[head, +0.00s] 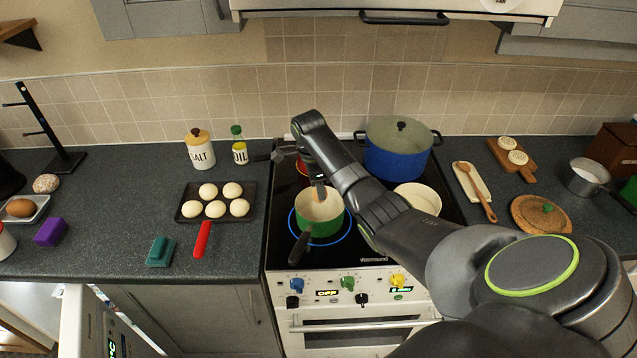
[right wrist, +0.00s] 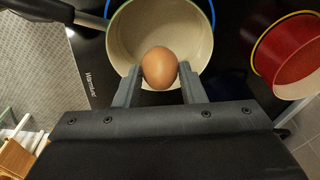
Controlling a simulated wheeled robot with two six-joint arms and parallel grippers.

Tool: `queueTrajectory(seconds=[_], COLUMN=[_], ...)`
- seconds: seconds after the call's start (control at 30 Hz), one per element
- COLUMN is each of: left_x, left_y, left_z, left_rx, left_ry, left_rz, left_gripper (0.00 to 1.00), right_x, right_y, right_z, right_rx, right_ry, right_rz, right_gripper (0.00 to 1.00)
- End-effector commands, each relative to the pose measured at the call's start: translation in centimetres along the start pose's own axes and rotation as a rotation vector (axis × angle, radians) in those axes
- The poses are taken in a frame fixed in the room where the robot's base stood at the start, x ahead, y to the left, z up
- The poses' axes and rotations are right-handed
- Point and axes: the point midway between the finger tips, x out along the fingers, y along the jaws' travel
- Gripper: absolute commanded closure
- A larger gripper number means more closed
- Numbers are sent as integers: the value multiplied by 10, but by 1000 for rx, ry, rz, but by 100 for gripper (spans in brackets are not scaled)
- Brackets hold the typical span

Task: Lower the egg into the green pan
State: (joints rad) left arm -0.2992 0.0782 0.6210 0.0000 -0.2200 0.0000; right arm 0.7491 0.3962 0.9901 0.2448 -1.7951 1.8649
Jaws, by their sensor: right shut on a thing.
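The green pan (head: 322,227) stands on the front left hob ring, its dark handle pointing toward the front left. In the right wrist view its cream inside (right wrist: 130,35) shows. My right gripper (head: 318,190) is above the pan. In the right wrist view its fingers are shut on a brown egg (right wrist: 160,67), which overlaps the pan's near rim in the picture. In the head view I cannot make out the held egg. The height of the egg over the pan is hard to tell. My left gripper is in neither view.
A red pan (right wrist: 287,55) stands behind the green one, a blue pot (head: 395,150) at the back right. A pale round dish (head: 422,197) is partly behind my arm. A muffin-like tray (head: 247,188) with several white rounds and a red-handled tool (head: 202,240) lie left of the hob.

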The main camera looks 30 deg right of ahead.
Motion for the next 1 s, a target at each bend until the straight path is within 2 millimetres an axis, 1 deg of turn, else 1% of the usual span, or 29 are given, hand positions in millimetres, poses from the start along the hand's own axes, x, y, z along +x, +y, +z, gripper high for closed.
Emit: queueTrajectory(seconds=[0.1,0.5,1.0], left_x=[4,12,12], left_y=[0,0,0], left_z=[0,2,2], left_rx=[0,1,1], left_ry=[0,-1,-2], left_rz=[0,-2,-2], left_gripper=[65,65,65], right_x=[8,26,28], right_y=[0,0,0], right_z=[1,3,3], right_rx=[0,0,0], right_ry=[0,0,0], right_rz=[0,0,-1], right_gripper=[71,71,71])
